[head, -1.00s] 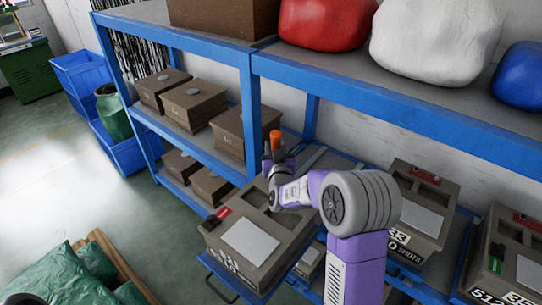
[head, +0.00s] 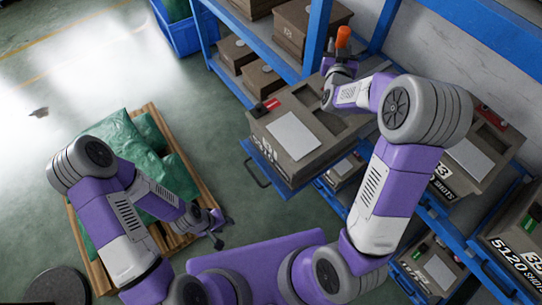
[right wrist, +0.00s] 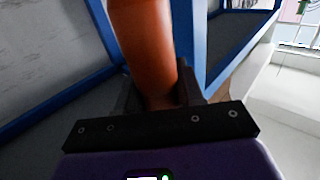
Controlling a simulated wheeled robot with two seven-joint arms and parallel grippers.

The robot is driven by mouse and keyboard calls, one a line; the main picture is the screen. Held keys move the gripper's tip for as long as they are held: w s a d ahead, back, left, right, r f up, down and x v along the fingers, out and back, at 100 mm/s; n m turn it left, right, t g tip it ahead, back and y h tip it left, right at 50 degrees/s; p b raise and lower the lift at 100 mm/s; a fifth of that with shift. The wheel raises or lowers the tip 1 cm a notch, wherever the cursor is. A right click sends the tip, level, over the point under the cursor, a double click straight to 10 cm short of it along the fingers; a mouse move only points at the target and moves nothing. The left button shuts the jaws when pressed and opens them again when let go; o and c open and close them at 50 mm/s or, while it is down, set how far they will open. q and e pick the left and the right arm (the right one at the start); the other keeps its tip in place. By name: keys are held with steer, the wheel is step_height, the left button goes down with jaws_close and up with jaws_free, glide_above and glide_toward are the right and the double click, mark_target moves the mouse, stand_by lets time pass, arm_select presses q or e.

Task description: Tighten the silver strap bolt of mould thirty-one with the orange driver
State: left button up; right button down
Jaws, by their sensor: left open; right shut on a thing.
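My right gripper (head: 340,66) is shut on the orange driver (head: 343,37) and holds it upright near the far side of a brown-grey mould (head: 318,112). In the right wrist view the orange handle (right wrist: 145,45) rises between the fingers (right wrist: 158,95). The driver's tip is hidden. The mould sits on a pulled-out blue shelf tray and has a pale plate on top and a red tag. Its front number is too small to read surely as thirty-one. I cannot make out the silver strap bolt. My left gripper (head: 222,230) is open and empty, low by the pallet.
Another mould marked 33 (head: 478,160) stands right of my right arm, with one marked 35 (head: 520,235) beyond it. The blue rack's post (head: 318,40) rises close to the driver. Green sacks (head: 110,140) lie on a wooden pallet at left. Open floor lies between pallet and rack.

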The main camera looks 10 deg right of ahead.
steer(key=shift+r, duration=0.1)
steer(key=s+d+r+m+g+h+p, duration=0.3)
steer(key=s+r+m+g+h+p, duration=0.1)
steer(key=s+m+g+h, duration=0.1)
steer(key=s+m+h, duration=0.1)
steer(key=s+h, duration=0.1)
steer(key=s, duration=0.1)
steer(key=shift+d+r+g+h+p, duration=0.3)
steer(key=shift+d+g, duration=0.1)
steer(key=shift+w+f, duration=0.1)
steer(key=shift+f, duration=0.05)
step_height(320, 180, down, 7)
steer(key=b, duration=0.6)
stand_by(0.4)
steer(key=shift+b, duration=0.3)
stand_by(1.0)
steer(key=shift+f+b, duration=0.8)
steer(key=shift+f, duration=0.1)
stand_by(1.1)
